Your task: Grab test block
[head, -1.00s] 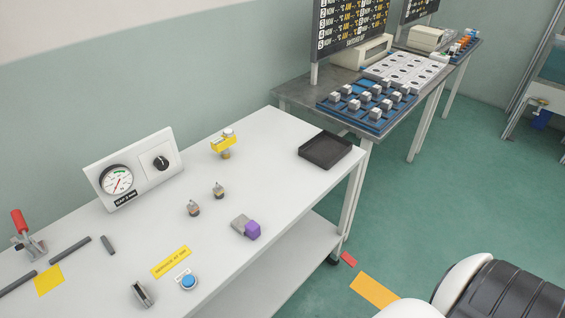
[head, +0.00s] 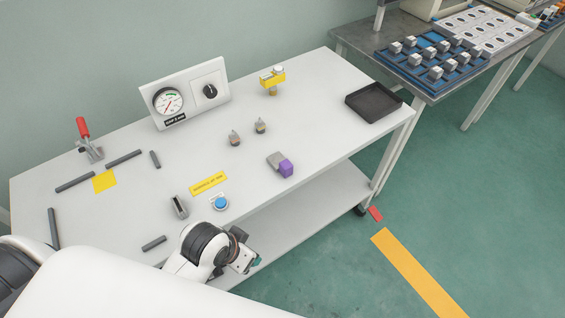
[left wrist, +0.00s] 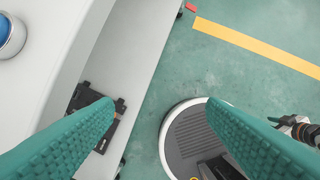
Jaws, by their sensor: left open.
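A two-tone block, part grey and part purple (head: 286,169), lies on the white workbench (head: 330,130), right of its middle in the head view. No label on it can be read. My left gripper (head: 248,263) is at the bench's near edge, below and left of the block, apart from it. In the left wrist view its two teal fingers (left wrist: 160,108) are wide apart with nothing between them. That view looks down past the bench edge to the floor, and the block is not in it. My right gripper is not in view.
A blue button (head: 221,203) and a small grey metal part (head: 179,207) lie near the gripper. A gauge panel (head: 185,95), a red-handled clamp (head: 88,140), two small fittings (head: 260,126), a yellow-topped piece (head: 272,78) and a black tray (head: 373,102) stand farther back.

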